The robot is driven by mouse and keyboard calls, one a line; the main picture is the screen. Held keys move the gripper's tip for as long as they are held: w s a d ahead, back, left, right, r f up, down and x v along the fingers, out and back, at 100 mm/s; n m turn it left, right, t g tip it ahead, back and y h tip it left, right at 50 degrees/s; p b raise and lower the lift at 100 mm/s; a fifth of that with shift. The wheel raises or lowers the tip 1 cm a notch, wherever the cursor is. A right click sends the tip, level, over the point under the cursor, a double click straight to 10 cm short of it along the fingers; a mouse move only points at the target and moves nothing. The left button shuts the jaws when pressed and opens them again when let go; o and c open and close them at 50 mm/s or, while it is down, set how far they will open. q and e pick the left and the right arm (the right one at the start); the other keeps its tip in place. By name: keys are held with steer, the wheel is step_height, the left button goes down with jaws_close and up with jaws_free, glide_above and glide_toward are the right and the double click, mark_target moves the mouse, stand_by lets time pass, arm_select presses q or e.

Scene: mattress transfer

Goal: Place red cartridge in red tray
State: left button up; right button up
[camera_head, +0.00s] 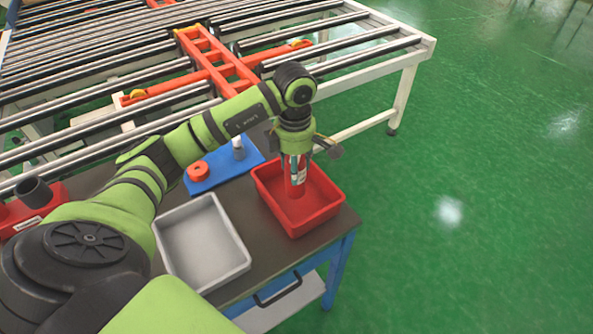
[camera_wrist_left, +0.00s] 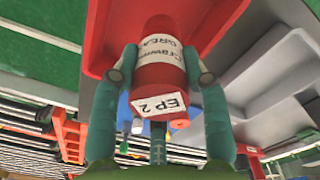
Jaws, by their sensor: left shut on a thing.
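The red cartridge (camera_head: 297,184) hangs upright from my left gripper (camera_head: 297,152), over the red tray (camera_head: 334,207) on the dark table. In the left wrist view, both fingers of the left gripper (camera_wrist_left: 160,85) press on the sides of the red cartridge (camera_wrist_left: 159,75), whose white labels face the camera. The red tray (camera_wrist_left: 97,40) shows behind it. The cartridge's lower end is within the tray's outline in the head view; I cannot tell whether it touches the tray floor. My right gripper is not in view.
A grey tray (camera_head: 242,262) stands left of the red tray. Behind them, a blue mat (camera_head: 219,173) holds a red ring (camera_head: 198,171) and a small white bottle (camera_head: 239,148). A roller conveyor (camera_head: 100,60) fills the back left. Open green floor (camera_head: 480,180) lies to the right.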

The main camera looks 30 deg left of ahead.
arm_select(q)
steer(key=shift+w+a+f, duration=0.3)
steer(key=shift+w+f, duration=0.05)
steer(key=shift+w, duration=0.3)
steer(key=shift+f+p, duration=0.3)
step_height(320, 180, down, 3)
steer(key=shift+f+p, duration=0.1)
steer(key=shift+p, duration=0.5)
steer(key=shift+f, duration=0.25)
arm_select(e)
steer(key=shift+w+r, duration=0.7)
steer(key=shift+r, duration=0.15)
arm_select(q)
steer(key=o, duration=0.9)
steer(key=shift+f, duration=0.1)
steer(key=o, duration=0.4)
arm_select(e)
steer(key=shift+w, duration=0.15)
